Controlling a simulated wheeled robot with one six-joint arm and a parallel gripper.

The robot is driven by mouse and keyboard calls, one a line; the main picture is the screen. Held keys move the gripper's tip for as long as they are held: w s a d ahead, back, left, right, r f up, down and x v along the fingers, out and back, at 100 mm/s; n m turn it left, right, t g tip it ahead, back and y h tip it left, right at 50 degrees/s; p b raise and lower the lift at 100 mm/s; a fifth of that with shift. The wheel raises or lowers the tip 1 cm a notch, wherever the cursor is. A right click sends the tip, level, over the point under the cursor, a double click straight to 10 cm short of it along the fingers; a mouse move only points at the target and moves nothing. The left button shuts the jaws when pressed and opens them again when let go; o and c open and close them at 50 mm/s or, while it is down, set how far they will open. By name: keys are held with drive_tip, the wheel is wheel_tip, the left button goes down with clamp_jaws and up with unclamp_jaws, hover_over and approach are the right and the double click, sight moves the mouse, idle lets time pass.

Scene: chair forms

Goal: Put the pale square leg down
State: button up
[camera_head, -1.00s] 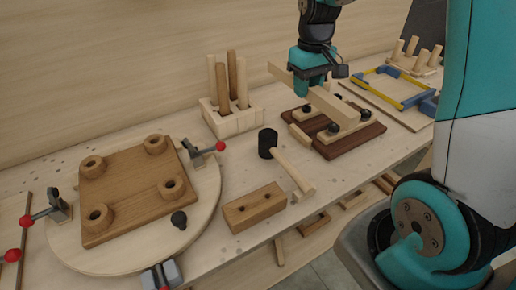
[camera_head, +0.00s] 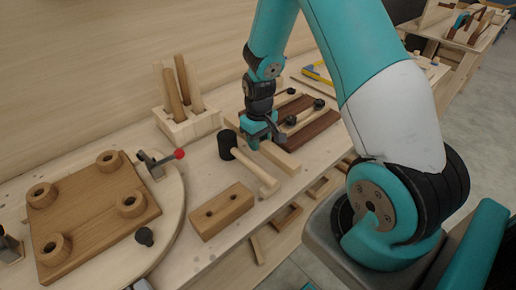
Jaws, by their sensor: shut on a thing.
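The pale square leg (camera_head: 281,158) sticks out toward the front from under my gripper (camera_head: 262,141). My gripper points down and is shut on the leg. The leg lies low over the bench, between the mallet and the dark jig board; I cannot tell whether it touches the bench top. Its rear part is hidden by my gripper.
A black-headed mallet (camera_head: 227,145) lies close to the left of the leg. The dark board (camera_head: 316,129) with clamps is to the right. A drilled wooden block (camera_head: 222,211), a leg rack (camera_head: 190,128) and a seat board (camera_head: 85,221) stand further left.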

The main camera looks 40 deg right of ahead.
sight(259, 157)
drive_tip(key=shift+f, duration=2)
drive_tip(key=shift+f, duration=0.15)
drive_tip(key=o, duration=1)
